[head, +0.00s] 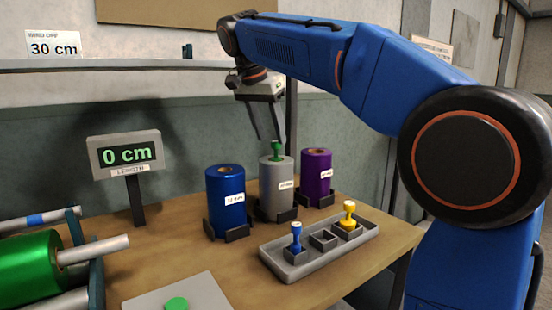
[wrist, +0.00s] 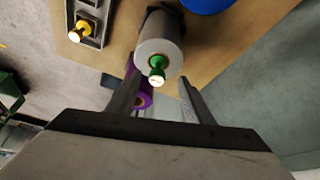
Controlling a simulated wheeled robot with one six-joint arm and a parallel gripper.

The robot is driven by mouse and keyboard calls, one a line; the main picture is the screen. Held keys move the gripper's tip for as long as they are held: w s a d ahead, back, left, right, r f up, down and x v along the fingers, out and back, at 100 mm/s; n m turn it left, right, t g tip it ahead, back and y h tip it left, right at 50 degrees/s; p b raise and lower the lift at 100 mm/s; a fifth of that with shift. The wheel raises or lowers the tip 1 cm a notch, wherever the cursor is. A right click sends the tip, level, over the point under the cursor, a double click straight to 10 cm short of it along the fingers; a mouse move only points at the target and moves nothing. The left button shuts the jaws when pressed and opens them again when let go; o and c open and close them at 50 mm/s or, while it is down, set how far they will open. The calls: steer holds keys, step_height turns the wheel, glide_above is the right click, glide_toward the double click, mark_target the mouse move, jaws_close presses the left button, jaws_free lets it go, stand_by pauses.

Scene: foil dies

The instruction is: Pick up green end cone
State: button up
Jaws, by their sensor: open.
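The green end cone (head: 277,149) stands upright on top of the silver roll (head: 276,185) in the head view. In the wrist view the green end cone (wrist: 157,70) shows at the end of the silver roll (wrist: 160,38), a little beyond my fingertips and between their lines. My gripper (head: 268,135) is open and empty, pointing down just above and beside the cone. Its two fingers also show in the wrist view (wrist: 158,85). In the head view one finger is close to the cone; I cannot tell whether it touches.
A blue roll (head: 226,200) and a purple roll (head: 316,177) stand either side of the silver one. A grey tray (head: 283,269) holds a blue cone (head: 296,238) and a yellow cone (head: 348,214), with an empty middle socket. A "0 cm" display (head: 126,154) stands left.

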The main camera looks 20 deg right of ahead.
mark_target(274, 142)
steer(key=shift+s+x, duration=0.2)
steer(key=shift+x, duration=2.55)
steer(key=shift+d+f, duration=0.1)
steer(key=shift+d, duration=0.05)
steer(key=c, duration=1.2)
